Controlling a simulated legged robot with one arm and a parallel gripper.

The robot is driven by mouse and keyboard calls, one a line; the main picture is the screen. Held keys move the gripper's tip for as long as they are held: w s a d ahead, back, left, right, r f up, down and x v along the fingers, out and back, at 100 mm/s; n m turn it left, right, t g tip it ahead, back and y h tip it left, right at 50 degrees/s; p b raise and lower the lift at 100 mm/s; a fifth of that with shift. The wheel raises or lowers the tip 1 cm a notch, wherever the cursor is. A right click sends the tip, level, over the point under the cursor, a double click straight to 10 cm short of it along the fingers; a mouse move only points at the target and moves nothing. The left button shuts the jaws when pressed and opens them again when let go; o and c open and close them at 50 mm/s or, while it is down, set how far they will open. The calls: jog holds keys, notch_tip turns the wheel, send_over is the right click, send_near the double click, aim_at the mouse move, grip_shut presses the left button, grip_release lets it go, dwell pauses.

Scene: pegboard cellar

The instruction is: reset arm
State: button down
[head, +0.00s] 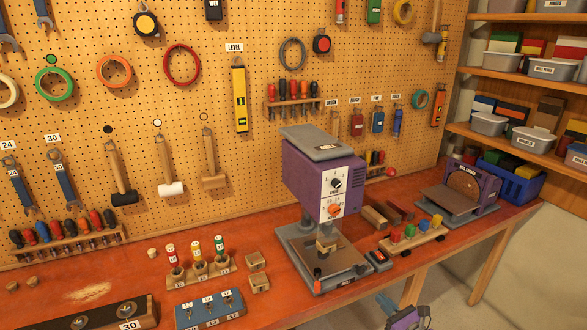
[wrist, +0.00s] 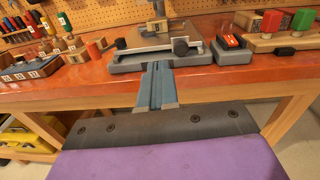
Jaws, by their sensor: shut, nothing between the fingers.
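My gripper (head: 385,299) is low at the bottom of the head view, in front of the bench's front edge and below its top. In the wrist view my gripper (wrist: 158,66) has its two blue-grey fingers together, with nothing between them. They point toward the base of the purple drill press (head: 322,180), and no contact with it can be made out. Only the press's grey base (wrist: 155,58) and lower parts show in the wrist view. Most of my arm is out of the head view.
The red-topped bench (head: 210,275) runs along a pegboard hung with tools. A small black-and-red box (head: 378,259), a block cart (head: 412,236) and a disc sander (head: 462,188) stand right of the press. Floor is open in front of the bench at right.

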jog(key=s+a+r+n+g+y, duration=0.2)
jog(key=a+r+n+g+y, duration=0.55)
jog(key=a+r, duration=0.8)
jog(key=s+a+r+n+g+y, duration=0.1)
jog(key=s+a+r+n+g, duration=0.25)
jog(key=s+a+n, duration=0.3)
jog(key=s+a+r+n+g+y, duration=0.1)
jog(key=s+a+r+n+g, duration=0.1)
jog(key=s+a+n+g, duration=0.35)
jog(key=s+a+f+n+g+h, duration=0.15)
jog(key=s+n+h, duration=0.25)
jog(key=s, duration=0.5)
jog(key=s+a+n+g+h, duration=0.1)
jog(key=s+n+g+h, duration=0.1)
jog(key=s+n+h, duration=0.45)
jog(key=s+d+t+h, duration=0.1)
jog(key=s+d+h, duration=0.5)
jog(key=s+d, duration=0.5)
jog(key=shift+s+d+f+n+t, duration=0.2)
jog(key=shift+s+d+n+t, duration=0.15)
jog(key=shift+d, duration=0.75)
jog(key=c, duration=1.8)
grip_release()
jog(key=shift+w, duration=0.1)
